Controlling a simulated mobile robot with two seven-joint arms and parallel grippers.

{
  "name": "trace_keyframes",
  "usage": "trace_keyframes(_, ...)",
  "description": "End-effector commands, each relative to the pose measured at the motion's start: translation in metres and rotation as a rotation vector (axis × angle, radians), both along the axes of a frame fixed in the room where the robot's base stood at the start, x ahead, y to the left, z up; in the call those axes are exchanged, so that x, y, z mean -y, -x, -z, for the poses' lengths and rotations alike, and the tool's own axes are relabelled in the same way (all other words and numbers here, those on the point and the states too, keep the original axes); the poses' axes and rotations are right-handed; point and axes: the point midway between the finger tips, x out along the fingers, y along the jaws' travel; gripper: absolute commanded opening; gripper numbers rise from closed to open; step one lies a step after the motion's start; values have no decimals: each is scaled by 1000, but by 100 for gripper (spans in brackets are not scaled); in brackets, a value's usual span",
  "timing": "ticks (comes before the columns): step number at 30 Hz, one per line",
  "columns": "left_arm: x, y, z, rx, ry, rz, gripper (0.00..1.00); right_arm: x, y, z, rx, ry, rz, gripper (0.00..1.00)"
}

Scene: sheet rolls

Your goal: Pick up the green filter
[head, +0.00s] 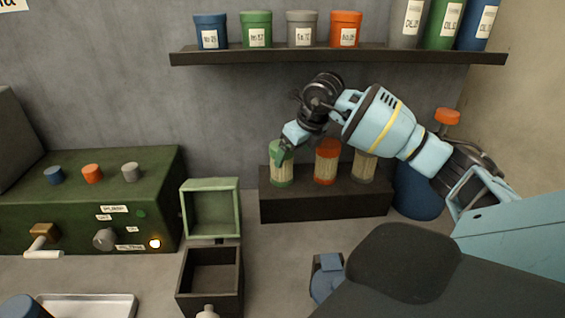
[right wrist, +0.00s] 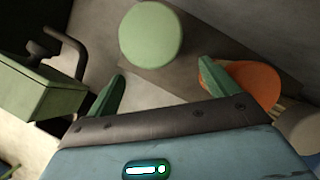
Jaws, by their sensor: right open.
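The green filter (head: 282,172) stands upright at the left end of a dark block, with a green cap and a pale pleated body. In the right wrist view its round green top (right wrist: 150,34) lies just beyond the fingertips. My right gripper (head: 281,150) is at the filter's top in the head view. In the right wrist view my right gripper (right wrist: 162,68) is open, its green fingers apart with nothing between them. Whether a finger touches the filter I cannot tell. My left gripper does not show clearly; a blue part of mine is low in the head view.
An orange filter (head: 326,163) stands close to the right of the green one, and a grey filter (head: 364,167) beyond it. The dark block (head: 325,206) bears them. An open green box (head: 211,184) stands to the left. A shelf (head: 340,56) with canisters hangs above.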

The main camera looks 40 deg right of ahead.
Motion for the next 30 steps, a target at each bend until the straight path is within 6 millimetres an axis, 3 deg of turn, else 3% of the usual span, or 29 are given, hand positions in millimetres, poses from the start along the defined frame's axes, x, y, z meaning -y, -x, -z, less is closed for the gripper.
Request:
trace_keyframes(8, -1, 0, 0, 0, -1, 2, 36, -1, -6, 0, 0, 0, -2, 87)
trace_keyframes(16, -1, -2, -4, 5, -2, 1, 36, -1, -40, -2, 1, -1, -2, 87)
trace_keyframes(21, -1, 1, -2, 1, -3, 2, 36, 0, -47, 22, -4, 1, -2, 87)
trace_keyframes(30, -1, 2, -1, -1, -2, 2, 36, 0, -50, 28, -1, 2, -2, 87)
